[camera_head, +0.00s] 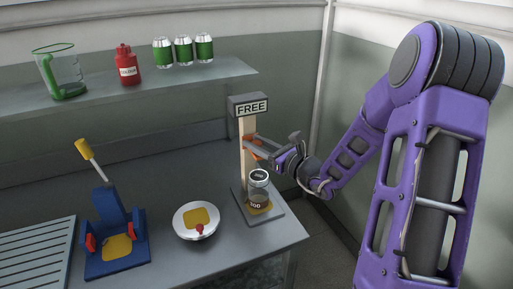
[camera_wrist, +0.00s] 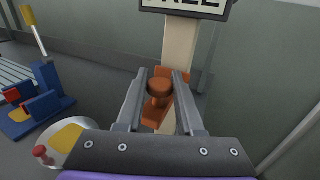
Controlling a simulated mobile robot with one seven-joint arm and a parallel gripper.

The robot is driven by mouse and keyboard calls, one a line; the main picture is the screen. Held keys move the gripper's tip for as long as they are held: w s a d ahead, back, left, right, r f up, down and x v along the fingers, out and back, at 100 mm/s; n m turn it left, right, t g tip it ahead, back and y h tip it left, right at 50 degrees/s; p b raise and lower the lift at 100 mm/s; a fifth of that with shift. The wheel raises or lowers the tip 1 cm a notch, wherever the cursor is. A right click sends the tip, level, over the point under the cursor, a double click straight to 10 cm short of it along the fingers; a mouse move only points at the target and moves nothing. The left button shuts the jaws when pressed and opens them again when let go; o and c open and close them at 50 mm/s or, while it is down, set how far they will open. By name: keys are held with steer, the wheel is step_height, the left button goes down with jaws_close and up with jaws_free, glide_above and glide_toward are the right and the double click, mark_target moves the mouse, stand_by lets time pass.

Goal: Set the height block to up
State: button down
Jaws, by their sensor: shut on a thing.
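The height block is an orange block (camera_wrist: 180,78) with a round knob (camera_wrist: 159,87) on a pale upright post (camera_head: 247,128). In the head view only a bit of its orange shows beside my fingers, around the upper middle of the post. My gripper (camera_wrist: 166,80) reaches in from the right and is shut on the knob, one finger on each side. In the head view my gripper (camera_head: 252,143) hides most of the block. A dark sign reading "FREE" (camera_head: 250,106) tops the post.
A round white dish (camera_head: 196,221) with a red knob and a blue lever stand (camera_head: 108,202) are to the left. A shelf above holds a jug, a red bottle and green cans.

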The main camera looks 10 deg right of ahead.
step_height(320, 180, up, 2)
steer(key=shift+r, duration=0.1)
steer(key=c, duration=0.6)
jaws_free()
steer(key=shift+o, duration=0.2)
steer(key=v, duration=1.7)
steer(key=shift+s, duration=0.25)
steer(key=shift+d, duration=0.15)
